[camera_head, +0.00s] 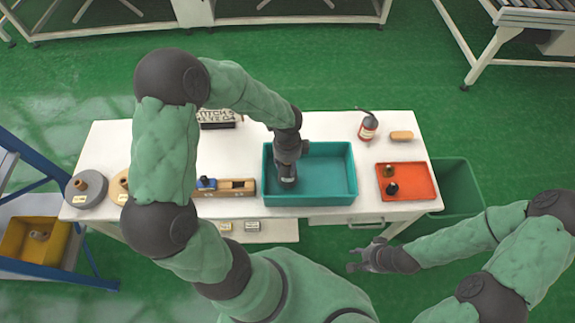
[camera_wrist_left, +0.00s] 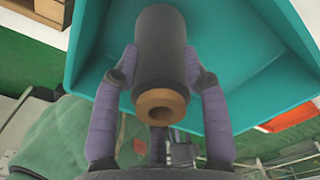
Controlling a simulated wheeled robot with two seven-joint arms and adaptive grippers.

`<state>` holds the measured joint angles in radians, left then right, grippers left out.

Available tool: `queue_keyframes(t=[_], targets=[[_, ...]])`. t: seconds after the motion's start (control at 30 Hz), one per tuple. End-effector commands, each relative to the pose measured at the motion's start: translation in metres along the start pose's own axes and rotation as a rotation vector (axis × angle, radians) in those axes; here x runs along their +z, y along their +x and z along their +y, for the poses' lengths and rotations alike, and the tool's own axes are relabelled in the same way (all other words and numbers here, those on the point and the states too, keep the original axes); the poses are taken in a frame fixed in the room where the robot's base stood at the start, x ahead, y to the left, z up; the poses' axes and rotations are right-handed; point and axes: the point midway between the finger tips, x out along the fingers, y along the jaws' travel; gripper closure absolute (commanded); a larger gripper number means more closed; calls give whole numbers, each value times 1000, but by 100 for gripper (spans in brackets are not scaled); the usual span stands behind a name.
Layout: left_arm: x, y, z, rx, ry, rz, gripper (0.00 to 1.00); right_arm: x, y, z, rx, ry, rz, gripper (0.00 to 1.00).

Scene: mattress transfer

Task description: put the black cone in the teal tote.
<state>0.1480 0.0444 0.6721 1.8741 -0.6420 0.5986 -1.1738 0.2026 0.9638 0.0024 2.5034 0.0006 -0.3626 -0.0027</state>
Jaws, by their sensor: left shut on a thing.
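The black cone (camera_wrist_left: 162,40) shows in the left wrist view as a dark, tapered body with a tan core end facing the camera. My left gripper (camera_wrist_left: 161,62) is shut on it, with a finger on each side. The teal tote (camera_head: 325,197) sits on the white table in the head view. My left gripper (camera_head: 287,168) is over the left part of the tote, and the tote's teal wall (camera_wrist_left: 235,85) lies behind the cone. I cannot tell whether the cone touches the tote floor. My right gripper (camera_head: 362,260) is empty and open in front of the table.
An orange tray (camera_head: 412,170) with small bottles lies right of the tote. A red-labelled bottle (camera_head: 368,128) and a tan block (camera_head: 401,135) stand behind it. A wooden holder (camera_head: 240,193) is close to the tote's left. A grey disc (camera_head: 87,190) is at the far left.

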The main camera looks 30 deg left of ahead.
Motion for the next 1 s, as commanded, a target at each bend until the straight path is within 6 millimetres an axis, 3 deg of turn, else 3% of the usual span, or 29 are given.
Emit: queue_keyframes(t=[0.4,0.43,0.5,0.87,1.0], targets=[[1,7,-1,-3,-1,-1,100,0,4,1,0,0,0,60],[1,8,-1,-3,-1,-1,53,0,4,2,0,0,0,60],[1,7,-1,-2,-1,-1,33,0,4,1,0,0,0,60],[1,6,-1,-3,-1,-1,33,0,3,1,0,0,0,60],[1,-6,-1,-4,-2,-1,33,0,-2,-1,0,0,0,60]])
